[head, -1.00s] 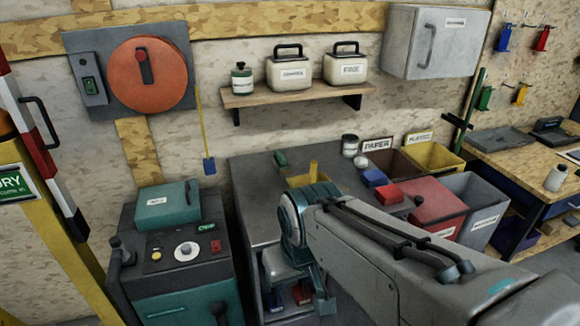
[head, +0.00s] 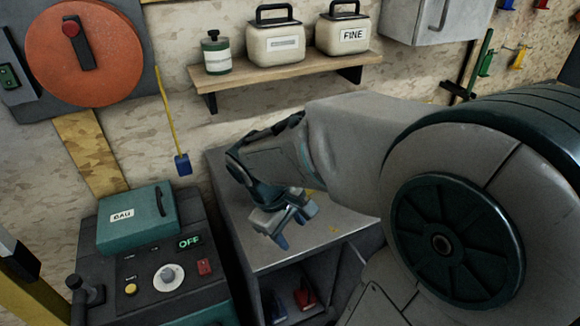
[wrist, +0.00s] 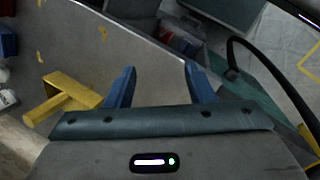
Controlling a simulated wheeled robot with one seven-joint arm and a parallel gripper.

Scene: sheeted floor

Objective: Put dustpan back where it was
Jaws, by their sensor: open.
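A yellow piece (wrist: 72,90) with a flat body and a round handle lies on the grey bench top (wrist: 85,45), left of my gripper in the wrist view. It may be the dustpan; I cannot tell for sure. In the head view only a sliver of yellow (head: 309,192) shows beside my gripper (head: 294,226). My gripper is open, with its two blue fingers apart. Nothing is between the fingertips (wrist: 159,68), which point over the bench's edge. A long yellow-handled tool with a blue end (head: 182,164) hangs on the wall.
A dark machine with a teal box (head: 137,222) stands left of the bench. A wooden shelf (head: 285,80) holds containers above. Red and blue items (head: 305,299) sit in the open space under the bench top. My arm hides the bench's right part.

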